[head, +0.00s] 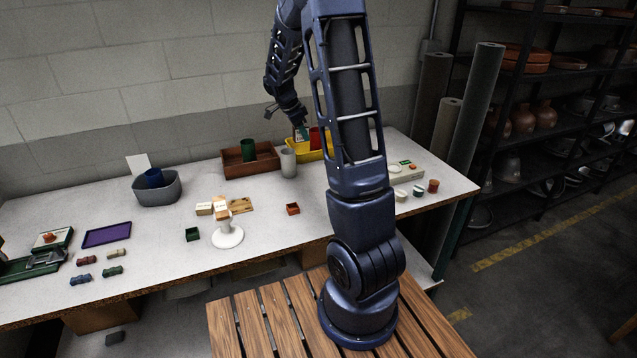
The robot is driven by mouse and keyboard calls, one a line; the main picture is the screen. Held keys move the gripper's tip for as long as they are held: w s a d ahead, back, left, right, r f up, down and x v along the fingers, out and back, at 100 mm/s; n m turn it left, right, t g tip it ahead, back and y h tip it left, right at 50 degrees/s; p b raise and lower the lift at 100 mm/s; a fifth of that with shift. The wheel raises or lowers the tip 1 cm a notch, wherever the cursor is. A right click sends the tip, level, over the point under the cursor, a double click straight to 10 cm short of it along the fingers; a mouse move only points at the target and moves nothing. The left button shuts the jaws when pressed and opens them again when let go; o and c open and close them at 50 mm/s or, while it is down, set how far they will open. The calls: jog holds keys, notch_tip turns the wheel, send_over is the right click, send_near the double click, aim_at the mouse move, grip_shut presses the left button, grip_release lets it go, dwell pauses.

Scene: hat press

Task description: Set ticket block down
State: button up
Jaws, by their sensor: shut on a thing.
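My gripper (301,128) is at the back of the table, above the left part of a yellow bin (309,156). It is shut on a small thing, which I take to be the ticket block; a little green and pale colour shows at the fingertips. The held thing is too small and too close to the fingers to make out its shape, or whether it touches the bin. A red cylinder (317,138) stands just right of the gripper, at the bin. My own arm hides the right part of the bin.
A brown tray (236,169) with a green cylinder and a grey cup (288,163) stand left of the bin. A grey tub (157,191), a white stand (228,238) and a purple mat (107,235) are farther left. The table's front middle has free room.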

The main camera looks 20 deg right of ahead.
send_over(325, 181)
jog(key=a, duration=0.2)
jog(key=shift+n, duration=0.3)
notch_tip(325, 181, down, 20)
jog(key=shift+d+r, duration=0.1)
jog(key=shift+d, duration=0.05)
jog(key=o, duration=1)
